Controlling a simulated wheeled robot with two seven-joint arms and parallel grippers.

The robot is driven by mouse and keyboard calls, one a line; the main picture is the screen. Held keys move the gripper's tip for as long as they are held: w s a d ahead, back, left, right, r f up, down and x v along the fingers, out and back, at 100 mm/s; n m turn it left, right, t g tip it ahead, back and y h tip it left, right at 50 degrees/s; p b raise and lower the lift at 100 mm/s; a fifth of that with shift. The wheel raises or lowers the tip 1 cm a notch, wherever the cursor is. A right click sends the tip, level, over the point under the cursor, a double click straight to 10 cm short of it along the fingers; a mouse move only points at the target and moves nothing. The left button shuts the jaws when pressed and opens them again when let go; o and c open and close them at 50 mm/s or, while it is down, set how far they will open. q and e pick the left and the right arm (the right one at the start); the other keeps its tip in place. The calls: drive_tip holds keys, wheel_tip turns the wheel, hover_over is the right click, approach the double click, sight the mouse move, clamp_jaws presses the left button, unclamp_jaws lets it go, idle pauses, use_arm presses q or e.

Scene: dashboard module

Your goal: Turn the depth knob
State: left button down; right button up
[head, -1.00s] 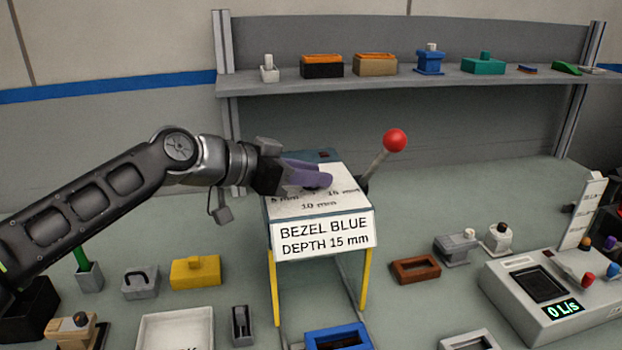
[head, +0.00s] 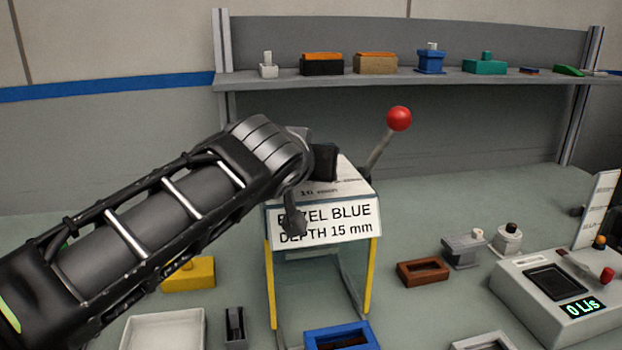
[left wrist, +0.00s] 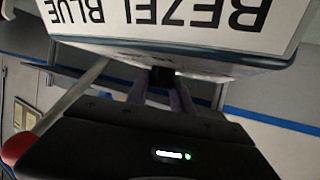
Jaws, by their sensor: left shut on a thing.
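The press-like fixture has a white sign (head: 338,222) reading BEZEL BLUE, DEPTH 15 mm, partly covered by my left arm. Its sloped top (head: 352,184) carries a 10 mm mark. In the left wrist view, the sign (left wrist: 185,22) appears upside down. The small dark depth knob (left wrist: 162,77) is there between the purple fingers of my left gripper (left wrist: 165,90), which is shut on it. In the head view, my own wrist hides the knob and fingertips. My right gripper is not in view.
A lever with a red ball (head: 399,118) rises behind the fixture's right side; its ball (left wrist: 16,146) also shows in the left wrist view. A blue tray (head: 342,333), a brown frame (head: 423,271) and a yellow block (head: 190,275) lie around the yellow legs. A control box (head: 560,290) stands at right.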

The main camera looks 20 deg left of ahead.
use_arm(q)
drive_tip(key=shift+n+g+y+b, duration=0.5)
drive_tip(key=shift+n+y+b, duration=0.25)
drive_tip(key=shift+n+y, duration=0.3)
drive_tip(key=c, duration=1.1)
unclamp_jaws()
drive_tip(key=shift+y, duration=0.25)
drive_tip(key=shift+s, duration=0.15)
drive_tip(key=v, duration=0.7)
drive_tip(key=shift+s+d+r, duration=0.1)
drive_tip(key=shift+s+r, duration=0.05)
drive_tip(key=shift+s, duration=0.15)
